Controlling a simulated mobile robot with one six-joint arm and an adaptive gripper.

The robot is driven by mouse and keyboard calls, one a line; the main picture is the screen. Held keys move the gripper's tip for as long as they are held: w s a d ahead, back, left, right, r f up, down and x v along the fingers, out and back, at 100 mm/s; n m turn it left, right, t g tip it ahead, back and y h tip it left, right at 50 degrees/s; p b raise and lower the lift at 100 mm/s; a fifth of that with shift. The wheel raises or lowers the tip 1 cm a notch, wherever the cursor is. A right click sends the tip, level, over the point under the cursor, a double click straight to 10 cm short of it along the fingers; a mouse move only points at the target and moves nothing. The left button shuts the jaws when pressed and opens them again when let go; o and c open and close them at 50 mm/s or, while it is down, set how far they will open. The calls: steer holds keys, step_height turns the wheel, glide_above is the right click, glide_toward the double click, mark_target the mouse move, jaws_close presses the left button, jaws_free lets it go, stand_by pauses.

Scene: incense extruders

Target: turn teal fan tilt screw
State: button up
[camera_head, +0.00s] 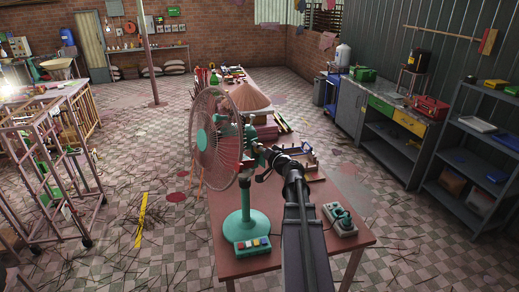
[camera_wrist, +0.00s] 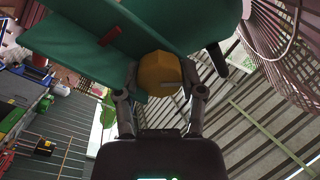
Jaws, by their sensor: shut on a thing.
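The teal fan (camera_head: 246,200) stands upright on the long table, with a pale round wire cage facing left. In the wrist view its teal housing (camera_wrist: 200,25) fills the top, and the cage (camera_wrist: 290,75) shows at the right. The tilt screw is a yellow faceted knob (camera_wrist: 158,73) on the teal body. My gripper (camera_wrist: 162,80) is shut on this knob, one finger on each side. In the head view my gripper (camera_head: 264,165) is at the fan's neck, right of the cage; I cannot make out the knob there.
The reddish table (camera_head: 225,265) runs away from me. A base with coloured buttons (camera_head: 253,244) is at the fan's foot. A small grey-and-teal device (camera_head: 341,220) lies at the right edge. A conical hat-like thing (camera_head: 249,97) is behind the fan.

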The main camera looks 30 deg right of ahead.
steer(key=m, duration=0.6)
steer(key=shift+d, duration=0.1)
steer(key=shift+m, duration=0.3)
steer(key=shift+w, duration=0.1)
steer(key=o, duration=1.1)
steer(key=shift+o, duration=0.2)
steer(key=shift+s+f, duration=0.1)
steer(key=shift+s, duration=0.1)
steer(key=s, duration=1.1)
steer(key=shift+s+d, duration=0.25)
steer(key=shift+s, duration=0.15)
